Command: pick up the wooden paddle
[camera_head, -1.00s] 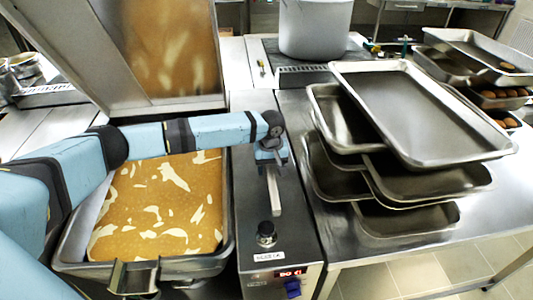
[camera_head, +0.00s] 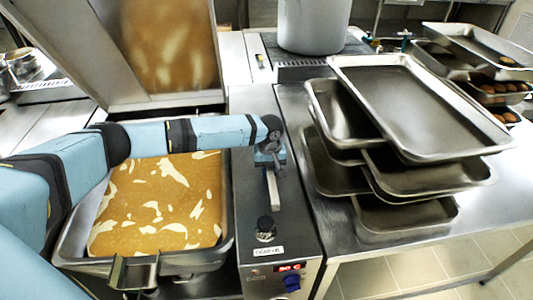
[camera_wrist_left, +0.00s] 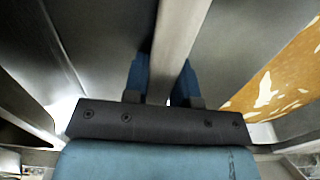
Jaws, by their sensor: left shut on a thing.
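A pale, narrow bar, which looks like the wooden paddle (camera_head: 273,190), shows below my left gripper (camera_head: 270,152) in the head view, over the steel panel between the pan and the tray table. In the left wrist view the paddle (camera_wrist_left: 180,35) runs away between the two blue fingers of my left gripper (camera_wrist_left: 162,78), which is shut on it. The head view cannot show me clearly whether its lower end touches the panel. My right gripper is not in view.
A tilting pan (camera_head: 228,225) with orange-brown, pale-flecked contents stands left of the panel, its lid (camera_head: 180,104) raised. Stacked steel trays (camera_head: 440,158) are close on the right. A stockpot (camera_head: 313,25) stands behind.

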